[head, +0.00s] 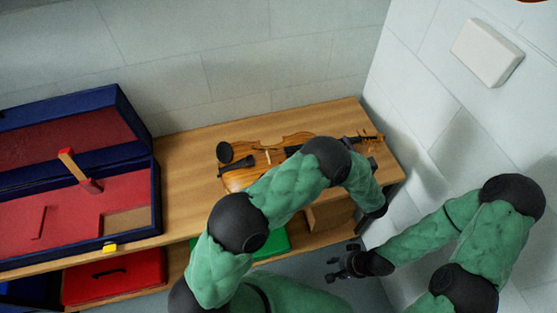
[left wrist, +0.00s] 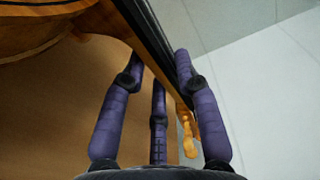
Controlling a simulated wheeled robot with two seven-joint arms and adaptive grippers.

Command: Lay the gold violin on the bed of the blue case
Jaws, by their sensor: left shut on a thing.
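The gold violin (head: 258,158) lies on the right part of the wooden bench, its neck toward the bench's right end; my left arm hides part of it. My left gripper (head: 367,148) is at the neck, partly hidden in the head view. In the left wrist view, my left gripper (left wrist: 158,65) is shut around the violin's dark neck (left wrist: 152,35), with the scroll (left wrist: 188,142) nearer the camera. The blue case (head: 157,195) stands open at the left of the bench, its red bed (head: 65,215) clear of the violin. My right gripper (head: 338,264) is open and empty, off the bench's front.
A strap with red ends (head: 70,165) stands up in the case, and a yellow clasp (head: 110,247) is on its front. A red box (head: 115,278) and a green box (head: 278,243) are on the shelf below. Bench top (head: 185,165) between case and violin is free. Walls close the back and right.

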